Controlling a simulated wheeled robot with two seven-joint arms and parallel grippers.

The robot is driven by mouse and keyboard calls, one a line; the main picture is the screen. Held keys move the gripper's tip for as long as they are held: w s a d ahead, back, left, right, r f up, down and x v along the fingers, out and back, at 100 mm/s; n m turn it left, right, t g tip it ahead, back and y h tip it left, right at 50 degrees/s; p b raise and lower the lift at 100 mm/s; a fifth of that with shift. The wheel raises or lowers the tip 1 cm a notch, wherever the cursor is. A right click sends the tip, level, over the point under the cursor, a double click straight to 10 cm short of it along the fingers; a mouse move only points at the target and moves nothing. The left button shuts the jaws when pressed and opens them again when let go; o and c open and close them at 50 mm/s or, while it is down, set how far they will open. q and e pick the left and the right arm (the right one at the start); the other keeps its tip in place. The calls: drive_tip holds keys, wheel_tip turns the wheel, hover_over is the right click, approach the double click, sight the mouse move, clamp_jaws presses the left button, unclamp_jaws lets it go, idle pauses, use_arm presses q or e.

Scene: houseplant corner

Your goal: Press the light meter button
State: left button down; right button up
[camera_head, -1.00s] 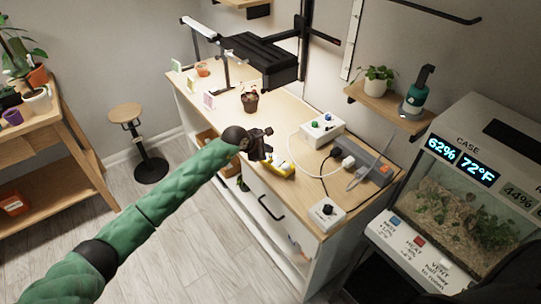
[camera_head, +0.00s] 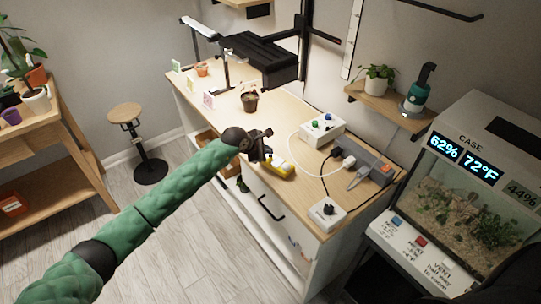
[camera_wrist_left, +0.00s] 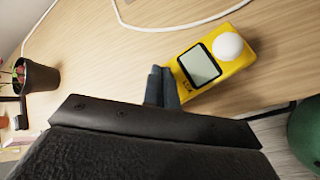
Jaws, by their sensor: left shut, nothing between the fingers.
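The yellow light meter (camera_head: 280,170) lies on the wooden bench near its front edge. In the left wrist view the meter (camera_wrist_left: 238,66) shows a grey screen (camera_wrist_left: 199,65) and a white dome (camera_wrist_left: 228,46). I cannot make out its button; it may be hidden by the fingers. My left gripper (camera_head: 268,133) is just over the meter's left end. In the left wrist view the shut, empty fingertips (camera_wrist_left: 162,72) reach the meter's near end beside the screen. I cannot tell whether they touch it. My right gripper is not in view.
A white box with coloured buttons (camera_head: 322,127), a power strip (camera_head: 375,167) and a white knob box (camera_head: 322,214) stand on the bench to the right, with cables between. A dark plant pot (camera_head: 249,102) stands behind. A glass case (camera_head: 465,205) is at the right.

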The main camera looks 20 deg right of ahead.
sight(268, 157)
use_arm(q)
drive_tip(key=shift+f+b, duration=0.25)
drive_tip(key=shift+b, duration=0.1)
idle(0.3)
drive_tip(key=shift+r, duration=0.7)
wheel_tip(268, 157, up, 6)
drive_tip(key=shift+p, duration=0.55)
idle(0.3)
idle(0.4)
